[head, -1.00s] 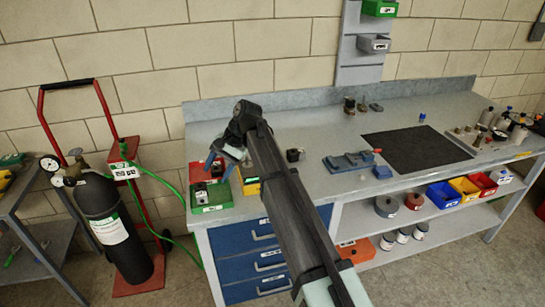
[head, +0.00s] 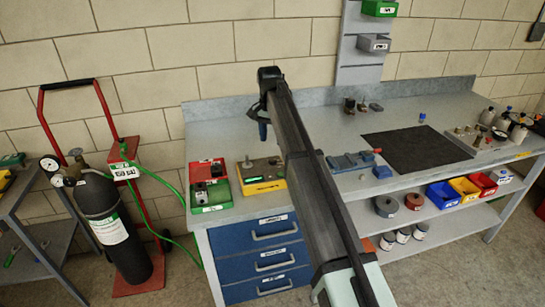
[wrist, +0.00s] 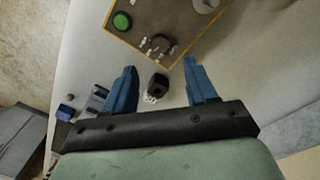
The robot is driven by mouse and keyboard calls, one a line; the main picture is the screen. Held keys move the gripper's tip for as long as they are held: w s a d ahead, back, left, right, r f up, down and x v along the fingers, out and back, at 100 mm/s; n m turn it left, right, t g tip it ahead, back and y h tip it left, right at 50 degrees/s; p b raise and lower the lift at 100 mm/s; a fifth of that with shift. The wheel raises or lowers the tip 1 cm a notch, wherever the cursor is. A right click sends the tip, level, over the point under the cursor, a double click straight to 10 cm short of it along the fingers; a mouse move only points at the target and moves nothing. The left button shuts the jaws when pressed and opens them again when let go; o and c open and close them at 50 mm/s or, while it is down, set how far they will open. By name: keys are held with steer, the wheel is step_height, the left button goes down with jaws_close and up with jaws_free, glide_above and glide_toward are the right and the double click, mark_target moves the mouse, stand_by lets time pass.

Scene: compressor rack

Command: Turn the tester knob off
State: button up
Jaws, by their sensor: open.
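The tester (head: 262,181) is a yellow-edged box with a grey-brown top, on the left part of the bench. In the wrist view its panel (wrist: 178,22) shows at the top, with a dark round knob (wrist: 161,43) ringed by white marks, a green button (wrist: 122,21) and a grey round part (wrist: 205,4). My gripper (wrist: 157,78) is open and empty above the bench, with blue fingers apart. The knob lies beyond the fingertips, not between them. In the head view my gripper (head: 263,128) is partly hidden by my arm, above and behind the tester.
A small black block (wrist: 157,84) with a white label lies on the bench between the fingers in the wrist view. A green tray (head: 212,205) and a red tray (head: 205,166) stand left of the tester. A blue vise-like tool (head: 350,162) lies to the right.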

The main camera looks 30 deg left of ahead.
mark_target(273, 159)
step_height(273, 159, down, 8)
steer(key=shift+d+f, duration=0.15)
steer(key=shift+f, duration=0.05)
steer(key=shift+c, duration=0.3)
steer(key=c, duration=1)
